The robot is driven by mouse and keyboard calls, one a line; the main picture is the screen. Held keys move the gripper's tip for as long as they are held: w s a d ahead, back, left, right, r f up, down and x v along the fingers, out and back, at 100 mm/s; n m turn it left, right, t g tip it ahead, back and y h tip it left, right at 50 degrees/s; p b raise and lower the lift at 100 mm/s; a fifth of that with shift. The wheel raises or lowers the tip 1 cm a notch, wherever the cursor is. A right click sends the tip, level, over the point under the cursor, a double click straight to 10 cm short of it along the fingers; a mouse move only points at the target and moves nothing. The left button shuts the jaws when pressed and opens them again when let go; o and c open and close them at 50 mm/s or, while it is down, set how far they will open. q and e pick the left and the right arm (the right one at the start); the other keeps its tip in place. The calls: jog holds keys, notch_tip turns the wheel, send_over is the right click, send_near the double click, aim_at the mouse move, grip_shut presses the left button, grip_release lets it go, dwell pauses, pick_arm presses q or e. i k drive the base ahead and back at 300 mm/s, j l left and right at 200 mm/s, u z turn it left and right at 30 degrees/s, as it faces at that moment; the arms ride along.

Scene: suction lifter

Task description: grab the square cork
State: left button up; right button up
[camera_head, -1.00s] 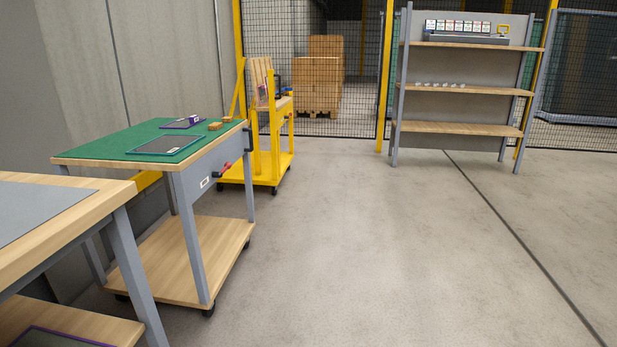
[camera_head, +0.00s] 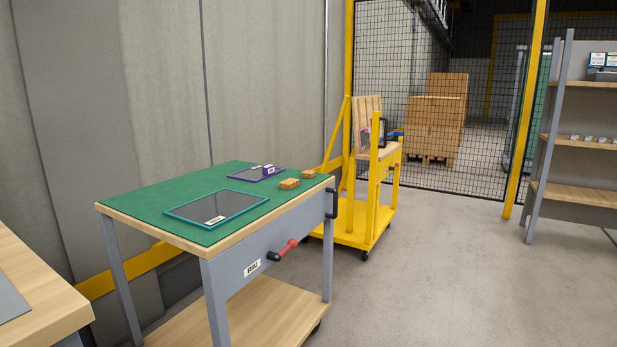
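Two small brown cork-like blocks lie on the green top of the workbench cart (camera_head: 145,197). The nearer, larger block (camera_head: 289,184) sits right of the middle of the top. The smaller block (camera_head: 309,174) lies behind it to the right, near the far right corner. I cannot tell for sure which one is the square cork. Neither of my grippers is in view.
A teal-framed tray (camera_head: 185,213) and a purple-framed tray (camera_head: 240,175) lie on the green top. A red-handled tool (camera_head: 287,248) sticks out from the cart's front. A yellow trolley (camera_head: 345,232) stands behind. A wooden table (camera_head: 40,300) is at left. Floor at right is clear.

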aim_at(307, 174)
jog(key=i+u, duration=0.15)
jog(key=u, duration=0.4)
jog(key=i+l+u, duration=0.75)
jog(key=l, duration=0.4)
jog(key=i, duration=0.1)
